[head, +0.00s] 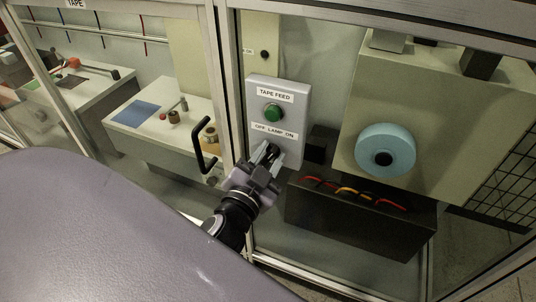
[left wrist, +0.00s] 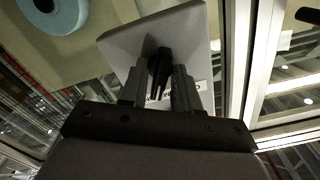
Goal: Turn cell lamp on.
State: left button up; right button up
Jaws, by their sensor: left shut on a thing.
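A light grey control box (head: 290,95) shows right of centre in the head view, labelled TAPE FEED above a green button (head: 272,112) and OFF LAMP ON below. My left gripper (head: 266,154) is at the lower part of the box, under the lamp label. In the left wrist view its two fingers (left wrist: 160,82) are on either side of a black lamp knob (left wrist: 160,60) and shut on it. The box face (left wrist: 190,35) shows behind. The fingers hide much of the knob in the head view, and I cannot tell which label it points to.
A metal frame post (head: 229,80) and a black door handle (head: 204,150) stand just left of the gripper. A dark box with red and yellow cables (head: 350,220) and a machine with a blue roll (head: 386,150) are at right. A white bench (head: 150,120) is behind left.

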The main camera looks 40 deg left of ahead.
pick_arm(q)
jog(key=shift+m, duration=0.3)
jog(key=o, duration=0.7)
jog(key=shift+o, duration=0.2)
jog(key=shift+s, duration=0.1)
pick_arm(e)
jog(key=shift+s, duration=0.2)
